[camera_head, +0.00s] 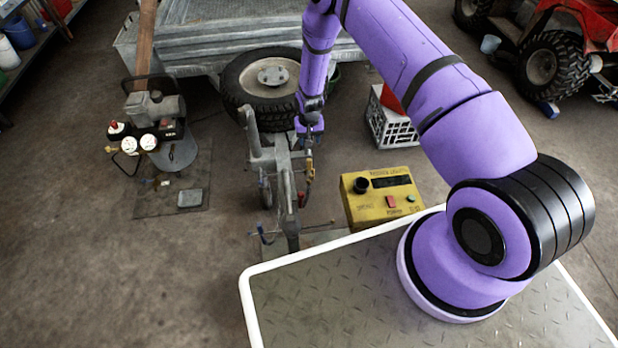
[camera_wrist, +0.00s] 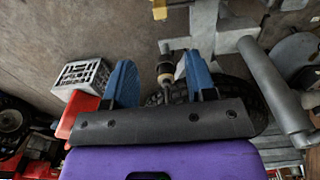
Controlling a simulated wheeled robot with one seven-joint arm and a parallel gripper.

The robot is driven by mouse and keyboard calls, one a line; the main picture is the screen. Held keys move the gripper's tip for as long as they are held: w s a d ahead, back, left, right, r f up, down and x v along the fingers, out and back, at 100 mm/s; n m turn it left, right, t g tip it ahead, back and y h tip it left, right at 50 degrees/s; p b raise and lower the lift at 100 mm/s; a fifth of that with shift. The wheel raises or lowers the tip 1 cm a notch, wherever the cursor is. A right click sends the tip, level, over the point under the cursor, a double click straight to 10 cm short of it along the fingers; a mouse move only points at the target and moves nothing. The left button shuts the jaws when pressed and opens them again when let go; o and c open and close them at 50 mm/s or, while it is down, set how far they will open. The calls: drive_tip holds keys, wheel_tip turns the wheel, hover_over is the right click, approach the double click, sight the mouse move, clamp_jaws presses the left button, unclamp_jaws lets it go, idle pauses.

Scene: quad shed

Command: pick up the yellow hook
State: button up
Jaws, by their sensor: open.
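A small yellow piece (camera_head: 310,172), which looks like the yellow hook, hangs at the right side of a grey metal stand in the head view. It is too small there to make out its shape. In the wrist view a yellow piece (camera_wrist: 160,10) at the top edge, by the end of a grey bar, looks like the same hook; the frame cuts it off. My gripper (camera_head: 309,142) points down beside the stand, just above the yellow piece. In the wrist view its blue fingers (camera_wrist: 162,78) are apart. A dark-and-cream tool-like thing shows between them; whether it is within reach is unclear.
The grey stand (camera_head: 285,180) is close on the left of my gripper. A yellow control box (camera_head: 383,197) sits to the right and nearer. A white crate (camera_head: 391,128), a tyre (camera_head: 232,82) and a trailer (camera_head: 222,50) are behind.

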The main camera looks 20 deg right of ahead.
sight(309, 159)
drive_tip(key=f, duration=0.2)
drive_tip(key=shift+s+f, duration=0.3)
drive_tip(key=shift+s, duration=0.1)
drive_tip(key=shift+a+f, duration=0.2)
drive_tip(key=shift+f, duration=5.25)
clamp_jaws()
